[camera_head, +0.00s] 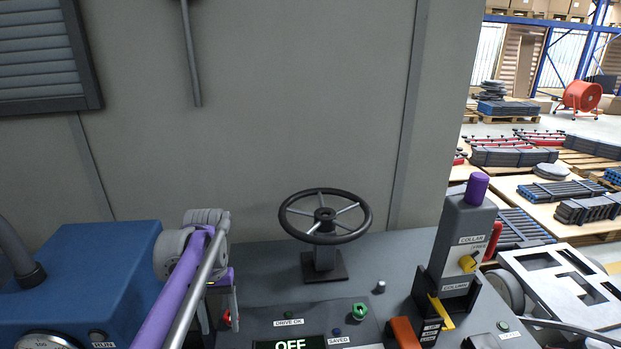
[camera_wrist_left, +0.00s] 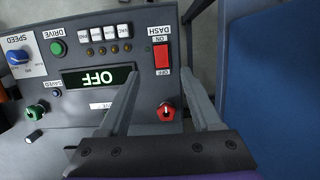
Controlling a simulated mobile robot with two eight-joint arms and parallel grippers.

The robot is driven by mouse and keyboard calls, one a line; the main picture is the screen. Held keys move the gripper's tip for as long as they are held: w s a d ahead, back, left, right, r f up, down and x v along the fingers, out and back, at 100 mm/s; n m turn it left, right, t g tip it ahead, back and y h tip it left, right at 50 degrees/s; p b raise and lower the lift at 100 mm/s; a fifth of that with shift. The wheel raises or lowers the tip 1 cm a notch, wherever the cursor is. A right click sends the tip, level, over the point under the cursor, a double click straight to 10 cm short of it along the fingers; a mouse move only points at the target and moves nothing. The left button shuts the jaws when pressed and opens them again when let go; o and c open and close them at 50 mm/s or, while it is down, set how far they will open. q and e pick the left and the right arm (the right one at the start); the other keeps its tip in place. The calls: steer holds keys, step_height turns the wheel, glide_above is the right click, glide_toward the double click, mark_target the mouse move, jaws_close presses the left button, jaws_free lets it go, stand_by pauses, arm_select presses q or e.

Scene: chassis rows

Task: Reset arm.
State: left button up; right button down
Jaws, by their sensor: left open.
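My left arm, purple and grey, comes in from the lower left in the head view. Its gripper (camera_head: 221,312) points down at the left end of the grey control panel (camera_head: 262,325). In the left wrist view the left gripper (camera_wrist_left: 161,75) is open, its two grey fingers apart with nothing held. A red knob (camera_wrist_left: 166,111) shows between the fingers; I cannot tell whether they touch it. The knob also shows beside a finger in the head view (camera_head: 228,318). My right gripper is in neither view.
A black handwheel (camera_head: 325,215) stands behind the panel. A grey column (camera_head: 461,240) with a purple top stands at right, a blue box (camera_head: 90,275) at left. A display (camera_wrist_left: 98,77) reads OFF, beside a red DASH switch (camera_wrist_left: 162,56). A wall (camera_head: 300,110) closes the back.

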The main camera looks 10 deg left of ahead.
arm_select(q)
steer(key=s+d+f+m+t+p, duration=0.1)
steer(key=s+d+f+t+p, duration=0.1)
steer(key=s, duration=0.7)
steer(key=s+d+f+m+t+p, duration=0.1)
steer(key=s+d+f+t+p, duration=0.1)
steer(key=s+d+t, duration=0.3)
steer(key=s+t, duration=0.1)
steer(key=s, duration=0.2)
steer(key=shift+s+f+m+y+p, duration=0.2)
steer(key=shift+s+m+y+p, duration=0.1)
steer(key=shift+s+p, duration=0.1)
